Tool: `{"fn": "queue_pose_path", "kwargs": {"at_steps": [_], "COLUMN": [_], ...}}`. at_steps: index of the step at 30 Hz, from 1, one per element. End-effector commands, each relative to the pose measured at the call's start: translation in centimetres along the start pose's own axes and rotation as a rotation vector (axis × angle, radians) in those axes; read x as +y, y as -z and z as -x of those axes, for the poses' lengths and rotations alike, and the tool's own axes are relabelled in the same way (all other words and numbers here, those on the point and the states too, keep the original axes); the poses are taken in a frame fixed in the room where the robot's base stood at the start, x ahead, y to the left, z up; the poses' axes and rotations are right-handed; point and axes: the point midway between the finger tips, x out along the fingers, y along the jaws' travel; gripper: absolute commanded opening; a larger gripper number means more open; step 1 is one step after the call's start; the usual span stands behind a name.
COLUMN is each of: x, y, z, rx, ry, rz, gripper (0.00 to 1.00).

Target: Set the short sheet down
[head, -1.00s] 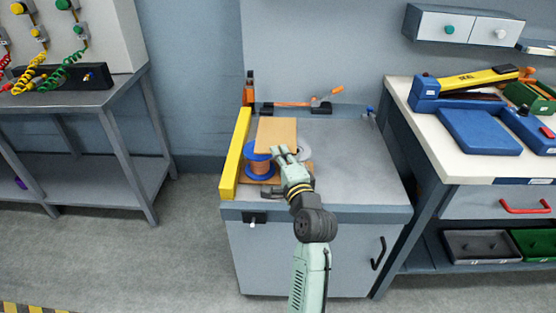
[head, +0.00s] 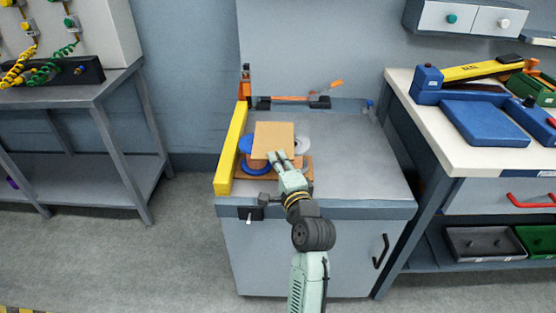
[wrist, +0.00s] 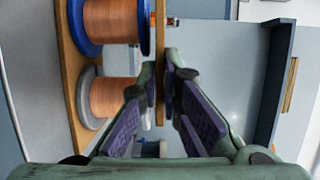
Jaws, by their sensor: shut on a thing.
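The short sheet (head: 273,138) is a flat tan rectangle. My gripper (head: 281,160) is shut on its near edge and holds it over the cabinet top, in front of two wire spools. In the wrist view the sheet (wrist: 160,65) shows edge-on, as a thin strip between my two fingers (wrist: 163,95). In the head view the sheet hides much of the spools and of the brown board under them. Whether its lower edge touches anything cannot be told.
A blue-flanged copper spool (wrist: 110,22) and a grey-flanged one (wrist: 105,97) stand on the brown board (head: 298,174). A yellow bar (head: 232,150) runs along the left edge of the grey cabinet top (head: 355,170). The top's right side is clear.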

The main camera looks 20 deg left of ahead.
Motion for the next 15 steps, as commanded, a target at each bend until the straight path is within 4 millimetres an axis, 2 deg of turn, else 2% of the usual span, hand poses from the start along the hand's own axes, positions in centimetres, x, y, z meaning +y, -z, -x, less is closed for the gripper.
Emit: {"fn": "queue_pose_path", "kwargs": {"at_steps": [5,6,15], "x": [0.23,0.25,0.25], "y": [0.00,0.01,0.02], "z": [0.00,0.00,0.00], "rx": [0.000,0.000,0.001], "ry": [0.000,0.000,0.000], "rz": [0.000,0.000,0.001], "gripper": [0.00,0.09,0.26]}}
